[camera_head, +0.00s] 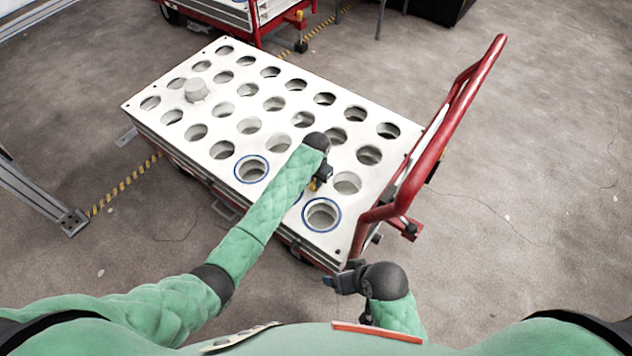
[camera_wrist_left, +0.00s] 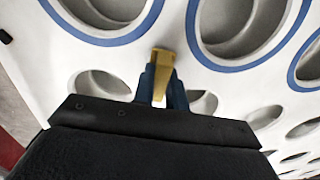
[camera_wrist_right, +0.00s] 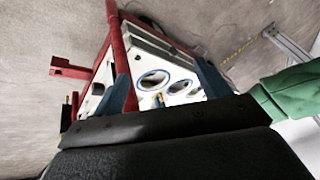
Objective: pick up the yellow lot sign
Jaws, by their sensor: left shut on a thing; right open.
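The yellow lot sign (camera_wrist_left: 163,62) is a small yellow piece held between the blue fingertips of my left gripper (camera_wrist_left: 160,84), which is shut on it. In the head view the left gripper (camera_head: 320,180) is over the white cart top between two blue-ringed holes, and only a bit of the yellow sign (camera_head: 313,185) shows beside it. I cannot tell whether the sign touches the top. My right gripper (camera_head: 343,282) is off the cart's near right corner. Its blue fingers are spread apart and empty in the right wrist view (camera_wrist_right: 165,82).
The white cart top (camera_head: 240,80) has rows of round holes, several ringed blue. A pale plug (camera_head: 196,90) stands at its far left. A red push handle (camera_head: 440,135) rises along the right edge. Another red cart (camera_head: 245,20) is behind. Open floor lies at right.

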